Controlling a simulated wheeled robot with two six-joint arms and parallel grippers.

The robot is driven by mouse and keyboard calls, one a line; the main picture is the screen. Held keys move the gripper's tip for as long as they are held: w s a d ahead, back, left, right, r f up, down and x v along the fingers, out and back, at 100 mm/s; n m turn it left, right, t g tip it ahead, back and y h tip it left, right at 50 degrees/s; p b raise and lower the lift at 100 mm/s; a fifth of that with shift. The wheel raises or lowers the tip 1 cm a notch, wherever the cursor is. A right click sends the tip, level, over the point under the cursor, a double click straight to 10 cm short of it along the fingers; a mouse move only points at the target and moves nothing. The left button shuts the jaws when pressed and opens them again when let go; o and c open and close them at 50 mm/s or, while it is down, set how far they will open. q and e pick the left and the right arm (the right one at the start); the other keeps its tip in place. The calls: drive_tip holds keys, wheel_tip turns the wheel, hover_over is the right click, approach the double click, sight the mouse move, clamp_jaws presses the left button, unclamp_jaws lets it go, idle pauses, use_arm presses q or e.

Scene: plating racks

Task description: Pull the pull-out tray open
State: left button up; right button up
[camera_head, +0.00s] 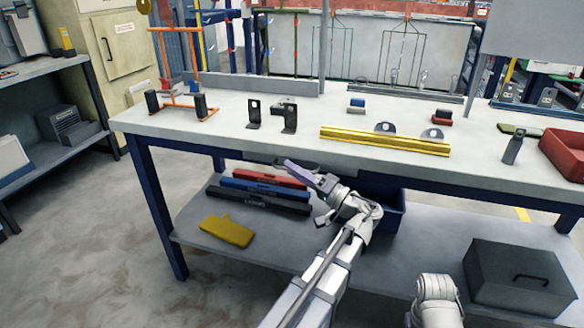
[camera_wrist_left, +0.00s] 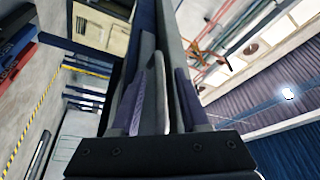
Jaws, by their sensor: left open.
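The pull-out tray (camera_head: 285,160) shows only as a dark grey strip under the front edge of the tabletop, partly behind my left gripper; I cannot tell how far out it stands. My left gripper (camera_head: 302,173) is open at this front edge, its purple-grey fingers pointing at the strip. In the left wrist view, its two fingers (camera_wrist_left: 160,105) stand apart with a pale grey edge between them. I cannot tell whether that edge is the tray's front or handle, or whether the fingers touch it. My right gripper is out of view.
The workbench top (camera_head: 240,120) carries brackets, a yellow bar (camera_head: 385,140) and an orange stand (camera_head: 197,105). Below are red, blue and black cases, a yellow glove-shaped item (camera_head: 227,231), a blue bin (camera_head: 392,212) and a dark box (camera_head: 520,275). The floor in front is clear.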

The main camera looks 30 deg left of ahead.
use_arm(q)
drive_tip(key=shift+a+r, duration=0.15)
drive_tip(key=shift+a, duration=0.4)
clamp_jaws()
idle(1.1)
